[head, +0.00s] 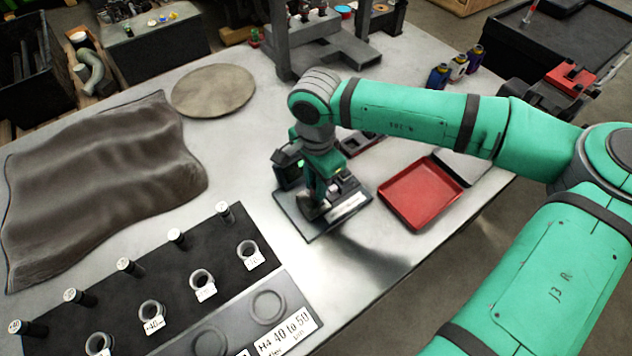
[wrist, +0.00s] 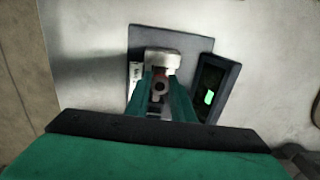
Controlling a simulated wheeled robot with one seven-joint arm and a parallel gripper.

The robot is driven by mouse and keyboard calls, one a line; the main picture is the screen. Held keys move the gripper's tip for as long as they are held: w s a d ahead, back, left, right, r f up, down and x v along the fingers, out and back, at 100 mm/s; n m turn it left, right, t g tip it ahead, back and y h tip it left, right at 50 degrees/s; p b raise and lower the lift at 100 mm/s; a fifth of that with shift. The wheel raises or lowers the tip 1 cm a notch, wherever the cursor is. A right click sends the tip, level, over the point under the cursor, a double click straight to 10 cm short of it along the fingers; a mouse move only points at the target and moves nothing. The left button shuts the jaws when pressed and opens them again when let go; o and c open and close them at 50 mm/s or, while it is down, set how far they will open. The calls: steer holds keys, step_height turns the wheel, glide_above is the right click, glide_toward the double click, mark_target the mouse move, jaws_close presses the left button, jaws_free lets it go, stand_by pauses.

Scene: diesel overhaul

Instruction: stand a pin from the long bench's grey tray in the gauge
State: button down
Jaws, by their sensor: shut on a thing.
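The gauge stands on the long bench. Its dark base plate (head: 310,232) carries a pale label and a dark box with a lit green display (head: 288,172). In the wrist view the gauge's plate (wrist: 196,45) and display box (wrist: 210,97) also show. My gripper (head: 325,192) points down over the plate, beside the display box. In the wrist view my gripper (wrist: 161,95) is shut on a small pin (wrist: 160,87), seen end-on beside a silver block. I cannot tell whether the pin touches the gauge. A grey tray (head: 466,168) lies beyond the red tray, partly hidden by my arm.
A red tray (head: 420,193) lies right of the gauge. A black rack (head: 225,235) with several upright pins and rings is at front left. A brown cloth (head: 100,180) and a round disc (head: 213,91) lie left. Small bottles (head: 457,68) stand at the back right.

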steer(key=shift+f, duration=0.4)
stand_by(0.3)
steer(key=c, duration=1)
jaws_free()
steer(key=shift+c, duration=0.2)
steer(key=shift+r, duration=4.05)
steer(key=shift+f, duration=0.1)
